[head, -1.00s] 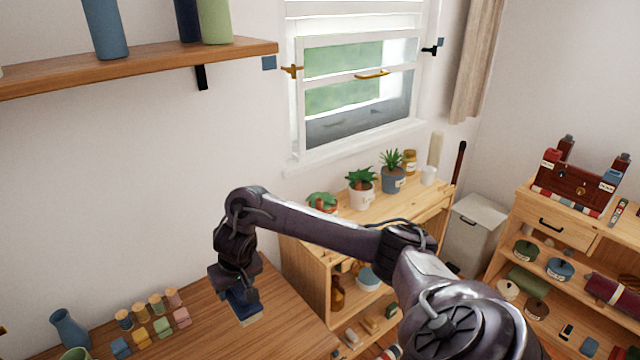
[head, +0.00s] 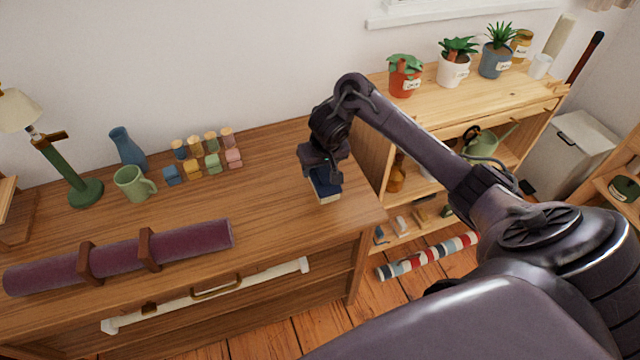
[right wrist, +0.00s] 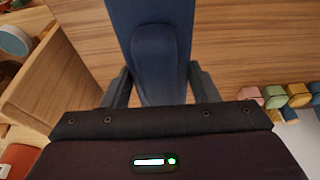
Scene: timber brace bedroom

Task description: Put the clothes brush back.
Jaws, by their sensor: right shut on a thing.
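The clothes brush (head: 327,186) has a dark blue body with a pale lower edge. My right gripper (head: 322,168) points down and is shut on it, at the right end of the wooden dresser top (head: 275,200). In the right wrist view the blue brush (right wrist: 155,45) runs away from me between the two fingers of the gripper (right wrist: 160,85). I cannot tell whether the brush touches the dresser top. My left gripper is out of view.
Small coloured blocks and jars (head: 205,158), a green mug (head: 133,184), a blue vase (head: 128,150), a lamp (head: 70,165) and a purple roll (head: 120,258) occupy the dresser's left. A lower shelf unit with potted plants (head: 455,62) stands right. Bare wood surrounds the brush.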

